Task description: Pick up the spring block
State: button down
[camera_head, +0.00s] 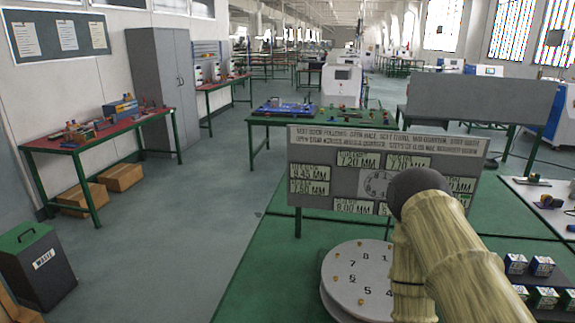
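No thing in view is clearly marked as the spring block. Several small blocks (543,266) with blue, green and white faces stand at the lower right, and their labels are too small to read. I cannot tell whether one of them is the spring block. My arm, pale and ribbed with a dark round joint, crosses the lower right of the head view. My gripper is not in view. A white round numbered dial (345,262) with small yellow pegs lies on the green table (262,272), partly hidden by my arm.
A grey board (308,143) with cards marked in millimetres stands upright behind the dial. A white surface (520,196) with small parts lies at the right. A waste bin (38,265) and a red-topped bench (97,137) are at the left. The floor between is clear.

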aim_at(516, 265)
jog(key=z, duration=1.4)
jog(key=k, duration=1)
jog(key=z, duration=0.65)
jog(key=i, duration=1.25)
jog(key=u, duration=0.95)
